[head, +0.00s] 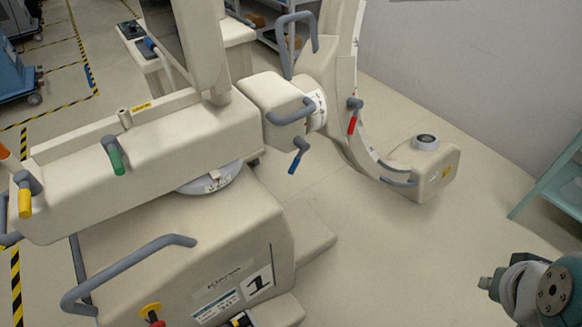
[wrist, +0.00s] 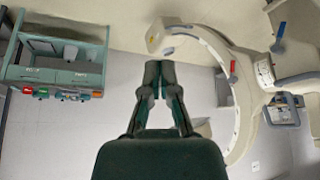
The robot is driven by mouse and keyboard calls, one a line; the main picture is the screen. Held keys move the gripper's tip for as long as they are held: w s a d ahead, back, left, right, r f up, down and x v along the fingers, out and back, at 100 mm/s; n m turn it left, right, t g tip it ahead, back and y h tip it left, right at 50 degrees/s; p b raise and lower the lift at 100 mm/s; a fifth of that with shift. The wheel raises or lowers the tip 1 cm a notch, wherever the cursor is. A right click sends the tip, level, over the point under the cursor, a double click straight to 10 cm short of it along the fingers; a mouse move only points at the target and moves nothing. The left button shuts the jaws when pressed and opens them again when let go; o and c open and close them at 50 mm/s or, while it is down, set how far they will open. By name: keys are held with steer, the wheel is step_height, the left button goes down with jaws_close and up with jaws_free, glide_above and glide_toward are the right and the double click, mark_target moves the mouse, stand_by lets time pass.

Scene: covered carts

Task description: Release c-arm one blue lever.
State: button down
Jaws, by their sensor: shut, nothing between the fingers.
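The C-arm unit (head: 227,275), marked with a large 1, stands across the left and middle of the head view. Its blue lever (head: 294,163) hangs from a grey hub below a grey handle, near the C-shaped arc (head: 345,100). The blue lever also shows small at the upper right of the wrist view (wrist: 281,31). My gripper (wrist: 159,67) is in the middle of the wrist view, shut and empty. It is apart from the blue lever, which lies to its right. The gripper's fingers are not clearly visible in the head view; part of my arm shows at its lower right.
A red lever (head: 352,122) is on the arc; green (head: 115,158) and yellow (head: 25,203) levers are on the unit's left. The arc ends in a box (head: 437,172). A teal cart (wrist: 58,75) stands left in the wrist view.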

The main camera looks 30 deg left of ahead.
steer(key=w+a+f+n+t+y, duration=0.25)
steer(key=w+a+n, duration=0.25)
steer(key=w+a, duration=0.5)
steer(key=w+a+f+n+t+y, duration=0.15)
steer(key=w+a+f+n, duration=0.3)
steer(key=w+a, duration=0.5)
steer(key=a+f+n+t+y, duration=0.1)
steer(key=a+f+n+y, duration=0.1)
steer(key=a+f+n, duration=0.3)
steer(key=s+a+f+n+t+y, duration=0.1)
steer(key=a+f+n, duration=0.4)
steer(key=a+f, duration=0.6)
steer(key=a+y, duration=0.1)
steer(key=a, duration=0.5)
steer(key=shift+s+a+f+t, duration=0.2)
steer(key=shift+a+f+t, duration=0.1)
steer(key=shift+t, duration=0.1)
glide_toward(290, 170)
steer(key=w+a, duration=0.5)
steer(key=shift+w+d+f, duration=0.15)
steer(key=shift+w, duration=0.2)
steer(key=shift+w+d+f, duration=0.2)
steer(key=shift+w, duration=0.2)
